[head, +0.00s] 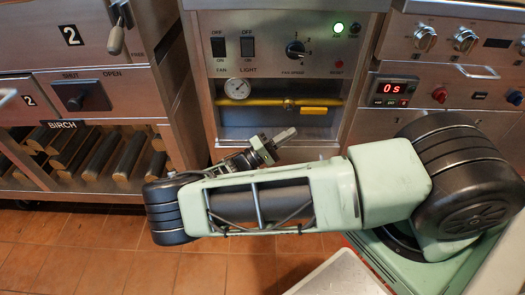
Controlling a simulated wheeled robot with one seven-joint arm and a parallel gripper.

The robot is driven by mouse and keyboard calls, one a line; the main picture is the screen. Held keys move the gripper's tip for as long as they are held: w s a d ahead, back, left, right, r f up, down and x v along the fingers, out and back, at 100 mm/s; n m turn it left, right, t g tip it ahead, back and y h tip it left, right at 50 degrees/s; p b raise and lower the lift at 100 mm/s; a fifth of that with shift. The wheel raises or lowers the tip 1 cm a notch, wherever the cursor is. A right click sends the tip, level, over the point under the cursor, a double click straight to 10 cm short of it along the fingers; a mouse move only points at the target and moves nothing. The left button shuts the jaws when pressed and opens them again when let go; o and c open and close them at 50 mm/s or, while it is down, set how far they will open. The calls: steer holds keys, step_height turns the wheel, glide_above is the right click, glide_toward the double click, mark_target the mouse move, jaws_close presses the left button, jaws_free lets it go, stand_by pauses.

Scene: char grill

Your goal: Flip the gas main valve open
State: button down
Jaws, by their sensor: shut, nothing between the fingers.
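The yellow gas pipe (275,101) runs across a recess in the middle steel cabinet. A short yellow lever (314,110), which looks like the valve handle, sits just below the pipe's right half and lies roughly level, along the pipe. A round white gauge (237,88) stands above the pipe's left end. My gripper (287,134) is shut and empty. In the picture it is below and left of the lever, with its tips pointing up and right. It looks apart from the lever, but the depth between them is hard to tell.
Above the recess is a panel with fan and light switches (233,47), a black knob (295,49) and a lit green lamp (339,28). Left is a cabinet with logs (105,155) below. Right is a control panel with a red display (393,88). A pale tray (340,275) is at the bottom.

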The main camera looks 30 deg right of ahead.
steer(key=v, duration=1)
steer(key=shift+b, duration=0.3)
steer(key=shift+a, duration=0.15)
steer(key=s+a+r+n+t+y, duration=0.2)
steer(key=s+a+r+n+y, duration=0.3)
steer(key=s+a+r+y, duration=0.5)
steer(key=s+a+r+n+t+y, duration=0.2)
steer(key=s+a+r+n+y, duration=0.35)
steer(key=s+r+y, duration=0.8)
step_height(320, 180, up, 29)
steer(key=p, duration=2.8)
steer(key=shift+w+a, duration=0.4)
steer(key=shift+a, duration=0.05)
steer(key=shift+m+h, duration=0.25)
